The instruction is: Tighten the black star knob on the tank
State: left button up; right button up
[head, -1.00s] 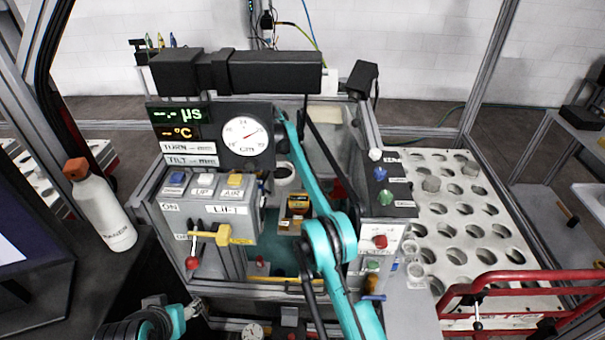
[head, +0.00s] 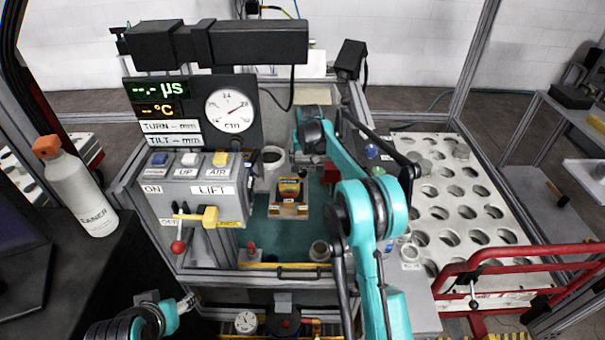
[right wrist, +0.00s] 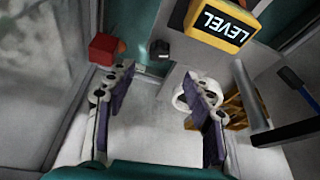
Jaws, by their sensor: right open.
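A small black knob (right wrist: 160,49) shows in the right wrist view, on the tank's pale wall beyond my fingers; its star shape is too small to make out. My right gripper (right wrist: 158,80) is open with nothing between its fingers, and the knob lies ahead of the gap, apart from them. In the head view my right gripper (head: 312,165) is over the tank (head: 328,215), mostly hidden by its own arm, and I cannot make out the knob there. My left gripper (head: 187,303) is low at the left in front of the machine; its jaws are too small to read.
In the right wrist view a red block (right wrist: 103,47) is left of the knob, a yellow LEVEL block (right wrist: 218,24) is above right, and a white ring (right wrist: 190,97) is by the right finger. A control box (head: 195,190) with levers stands left of the tank. A bottle (head: 75,190) is far left.

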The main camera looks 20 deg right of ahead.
aim_at(302, 171)
jog(key=shift+n, duration=0.4)
jog(key=b+x, duration=0.3)
jog(key=x, duration=0.4)
jog(key=shift+f, duration=0.4)
jog(key=c, duration=1.2)
